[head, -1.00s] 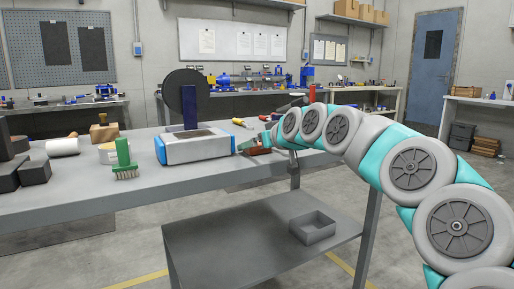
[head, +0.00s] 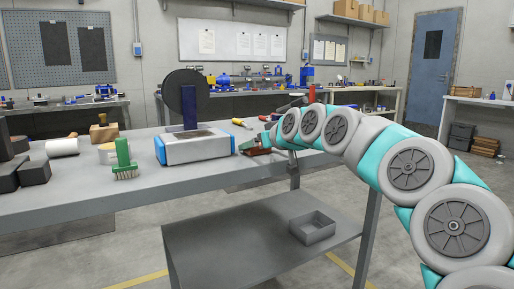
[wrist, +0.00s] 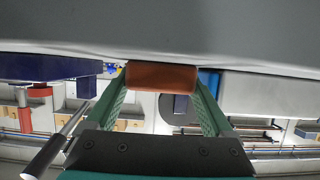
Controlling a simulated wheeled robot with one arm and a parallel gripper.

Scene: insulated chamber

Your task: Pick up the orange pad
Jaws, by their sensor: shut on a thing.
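The orange pad (wrist: 160,77) is a small rounded block in the wrist view. It sits between the two green lattice fingers of my gripper (wrist: 158,92), which is shut on it. A large grey surface fills the top of the wrist view beside the pad; I cannot tell whether the pad touches it. In the head view my gripper (head: 257,146) is small, at the right end of the workbench (head: 130,196), just right of a blue-and-white box. My arm partly hides that spot, and the pad is hard to make out there.
The blue-and-white box (head: 196,150) stands close left of my gripper, with a dark disc (head: 181,92) behind it. A green brush (head: 123,158), a white roll (head: 62,147) and dark blocks (head: 33,172) are further left. An open grey tray (head: 313,229) is on the lower shelf.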

